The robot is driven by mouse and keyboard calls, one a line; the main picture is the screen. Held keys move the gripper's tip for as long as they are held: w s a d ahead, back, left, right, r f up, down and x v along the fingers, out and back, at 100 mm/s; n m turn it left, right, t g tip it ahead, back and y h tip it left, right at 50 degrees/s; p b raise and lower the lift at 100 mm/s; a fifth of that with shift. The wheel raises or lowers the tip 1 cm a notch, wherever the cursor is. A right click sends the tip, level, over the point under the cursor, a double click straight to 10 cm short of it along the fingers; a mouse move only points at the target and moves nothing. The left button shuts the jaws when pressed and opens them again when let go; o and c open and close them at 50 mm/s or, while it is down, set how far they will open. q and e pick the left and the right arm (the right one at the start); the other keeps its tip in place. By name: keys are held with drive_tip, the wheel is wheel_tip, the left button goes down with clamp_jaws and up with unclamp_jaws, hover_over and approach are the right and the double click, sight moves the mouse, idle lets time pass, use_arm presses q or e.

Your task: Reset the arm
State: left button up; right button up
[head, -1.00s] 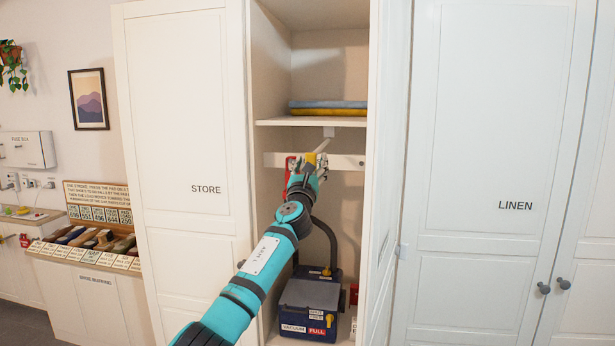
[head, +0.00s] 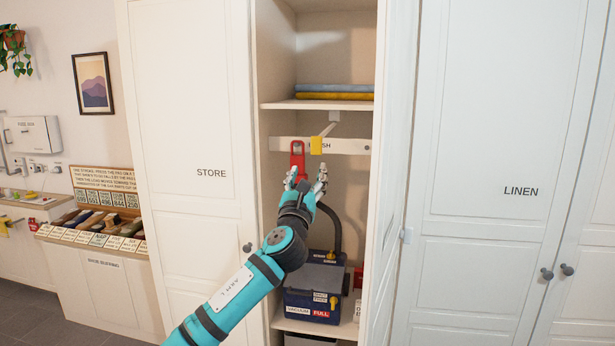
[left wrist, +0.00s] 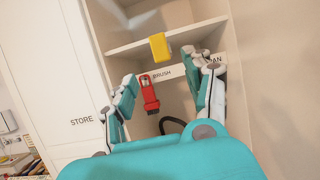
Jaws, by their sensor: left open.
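My left arm (head: 235,295) reaches up into the open cupboard in the head view. Its gripper (head: 307,172) is open and empty, with its fingers spread below a white rail. In the left wrist view the two fingers of the left gripper (left wrist: 165,95) stand wide apart. A red thing (head: 298,158) hangs on the rail just behind the fingers, and it also shows between them in the left wrist view (left wrist: 149,95). My right gripper is not in view.
A blue vacuum box (head: 312,290) stands on the lower shelf. Folded cloths (head: 333,92) lie on the upper shelf (head: 315,105). The STORE door (head: 190,120) is at left, the LINEN door (head: 480,120) at right.

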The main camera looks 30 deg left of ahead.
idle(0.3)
use_arm(q)
wheel_tip(320, 180, down, 43)
drive_tip(key=s+n+g+h+b, duration=0.1)
drive_tip(key=n+g+h+b, duration=0.15)
drive_tip(key=n+g, duration=0.6)
drive_tip(key=s+d+f+n+g, duration=0.1)
drive_tip(key=s+f+n, duration=0.3)
drive_tip(key=f, duration=0.5)
drive_tip(key=s+f+n+g, duration=0.1)
drive_tip(key=s+f+n, duration=0.1)
drive_tip(key=s+f, duration=0.5)
drive_tip(key=s+d+f+n+g+h+b, duration=0.1)
drive_tip(key=s+d+f+n+g, duration=0.2)
drive_tip(key=s+f, duration=0.85)
drive_tip(key=s+d+f+n+g+h, duration=0.15)
drive_tip(key=s+f+n, duration=0.25)
drive_tip(key=s+f, duration=0.7)
drive_tip(key=s+d+f+n+g, duration=0.1)
drive_tip(key=s+f+n+g, duration=0.1)
drive_tip(key=s, duration=0.8)
drive_tip(key=s+d+f+n+g+b, duration=0.1)
drive_tip(key=s+f+n, duration=0.3)
drive_tip(key=s, duration=0.6)
drive_tip(key=s+d+f+n+g, duration=0.2)
drive_tip(key=s+f, duration=0.4)
drive_tip(key=s, duration=0.5)
drive_tip(key=shift+d+f+n+g+h, duration=0.3)
drive_tip(key=shift+d+n+h, duration=0.15)
drive_tip(key=shift+n, duration=0.1)
